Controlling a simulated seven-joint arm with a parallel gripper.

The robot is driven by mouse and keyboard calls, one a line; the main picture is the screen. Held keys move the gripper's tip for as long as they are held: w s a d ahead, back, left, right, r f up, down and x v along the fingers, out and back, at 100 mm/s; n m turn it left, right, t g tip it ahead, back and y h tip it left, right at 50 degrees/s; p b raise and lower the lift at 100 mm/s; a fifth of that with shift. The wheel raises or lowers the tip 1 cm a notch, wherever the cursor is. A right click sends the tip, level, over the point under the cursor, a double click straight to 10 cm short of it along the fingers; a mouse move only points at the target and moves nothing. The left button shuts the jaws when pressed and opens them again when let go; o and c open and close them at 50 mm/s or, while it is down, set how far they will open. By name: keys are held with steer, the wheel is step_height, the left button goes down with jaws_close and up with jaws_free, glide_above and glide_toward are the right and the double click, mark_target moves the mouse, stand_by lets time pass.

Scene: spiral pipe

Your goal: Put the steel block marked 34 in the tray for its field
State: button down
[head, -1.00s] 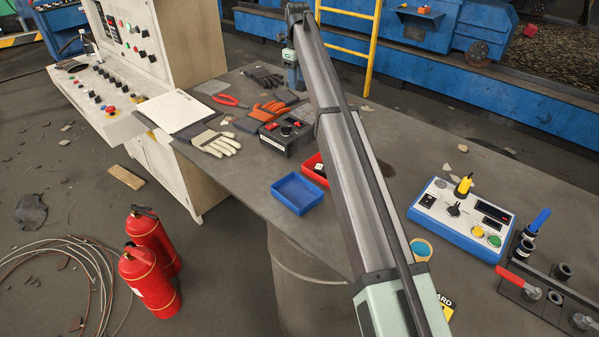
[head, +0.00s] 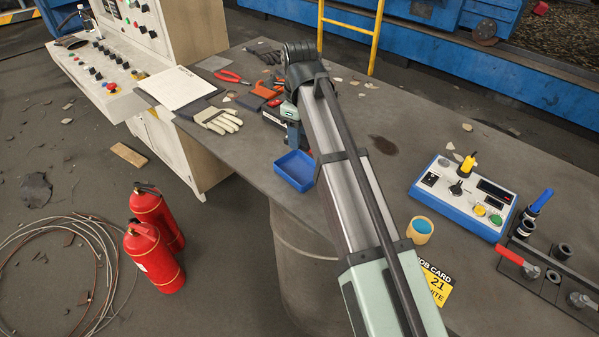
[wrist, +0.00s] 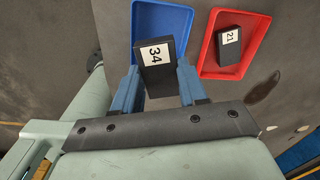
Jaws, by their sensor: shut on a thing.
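In the wrist view, my gripper (wrist: 157,78) is shut on a dark steel block (wrist: 154,71) with a white label reading 34. The block overlaps the near part of the blue tray (wrist: 176,20), whose visible floor is empty; how high it is above the tray cannot be told. To the right is a red tray (wrist: 258,36) holding a dark block marked 21 (wrist: 229,52). In the head view, my gripper (head: 292,133) is just behind the blue tray (head: 296,170). The held block and the red tray are hidden or unclear there.
A blue-white control box (head: 462,198), a round pot (head: 419,230) and a clamp rack stand right. Gloves (head: 219,121) lie left. The table's left edge is near the blue tray.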

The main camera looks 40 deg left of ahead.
mark_target(299, 172)
steer(key=shift+s+d+f+n, duration=0.1)
steer(key=shift+d+n, duration=0.05)
steer(key=shift+n, duration=0.15)
steer(key=shift+f, duration=4.95)
steer(key=shift+f, duration=0.1)
steer(key=c, duration=0.9)
jaws_free()
step_height(299, 172, up, 12)
steer(key=shift+r, duration=0.15)
